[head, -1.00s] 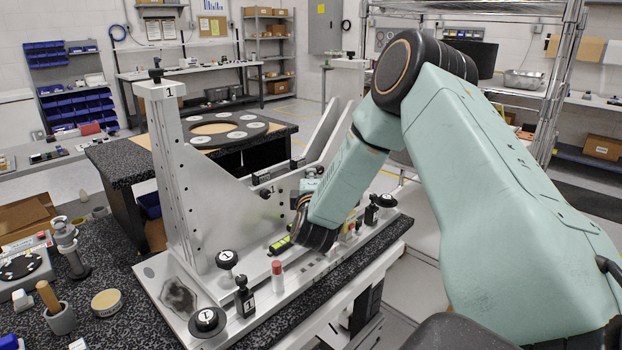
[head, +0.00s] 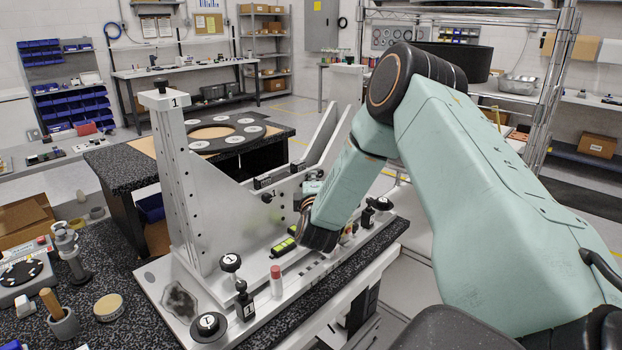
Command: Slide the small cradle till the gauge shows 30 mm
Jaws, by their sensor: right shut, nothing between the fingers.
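The metal fixture (head: 212,178) has a tall post marked 1 and a flat bed. A small gauge with a yellow-green display (head: 284,247) sits on the bed; its digits are too small to read. My right gripper (head: 306,208) is low over the bed behind the gauge, mostly hidden by my own wrist. It is shut with nothing in it. A small grey and bluish part (head: 312,187) shows just behind it; I cannot tell whether this is the small cradle or whether the gripper touches it. My left gripper is out of view.
More dark knobs (head: 367,218) stand to the right. A round black plate with white discs (head: 213,136) lies on the table behind. A pestle cup (head: 62,322) is at left.

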